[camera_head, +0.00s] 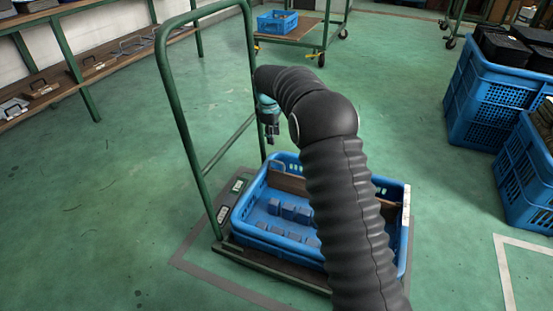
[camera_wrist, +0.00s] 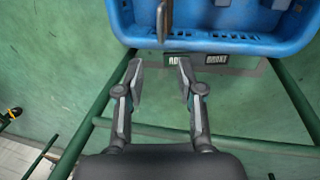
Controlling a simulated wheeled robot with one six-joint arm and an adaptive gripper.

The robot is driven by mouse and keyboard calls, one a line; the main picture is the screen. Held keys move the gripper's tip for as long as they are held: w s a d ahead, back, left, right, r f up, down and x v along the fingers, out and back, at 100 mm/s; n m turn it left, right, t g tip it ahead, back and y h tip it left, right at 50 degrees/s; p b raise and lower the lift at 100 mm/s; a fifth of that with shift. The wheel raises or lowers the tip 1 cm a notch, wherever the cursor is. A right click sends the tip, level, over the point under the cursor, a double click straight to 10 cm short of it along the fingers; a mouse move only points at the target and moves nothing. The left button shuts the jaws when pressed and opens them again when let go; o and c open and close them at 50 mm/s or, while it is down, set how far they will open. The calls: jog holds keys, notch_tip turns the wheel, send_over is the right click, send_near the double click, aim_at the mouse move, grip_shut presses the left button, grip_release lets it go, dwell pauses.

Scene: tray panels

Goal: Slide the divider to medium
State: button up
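The divider is a brown wooden panel (camera_head: 288,182) standing across the inside of a blue crate (camera_head: 243,209). My arm hides its middle in the head view. In the wrist view the divider (camera_wrist: 165,18) shows nearly edge-on at the top, reaching over the near crate wall (camera_wrist: 225,42). My gripper (camera_head: 270,136) hangs in the air above and beyond the crate's far left side. In the wrist view my gripper (camera_wrist: 160,70) is open, with nothing between its fingers. The divider's end lies ahead of the fingertips, apart from them.
Several blue-grey blocks (camera_head: 288,211) lie in the crate. It stands on a trolley with a green tubular handle (camera_head: 182,120) close to my gripper. Two small labels (camera_head: 223,214) sit on the trolley's edge. Other crates (camera_head: 495,90) stand at right. Green floor is clear at left.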

aim_at(276, 162)
jog(key=f, duration=0.4)
jog(key=w+f+b, duration=0.1)
jog(key=f, duration=0.3)
jog(key=w+d+f, duration=0.1)
jog(key=f, duration=0.4)
jog(key=shift+w+b, duration=0.15)
jog(key=shift+b, duration=0.15)
grip_shut()
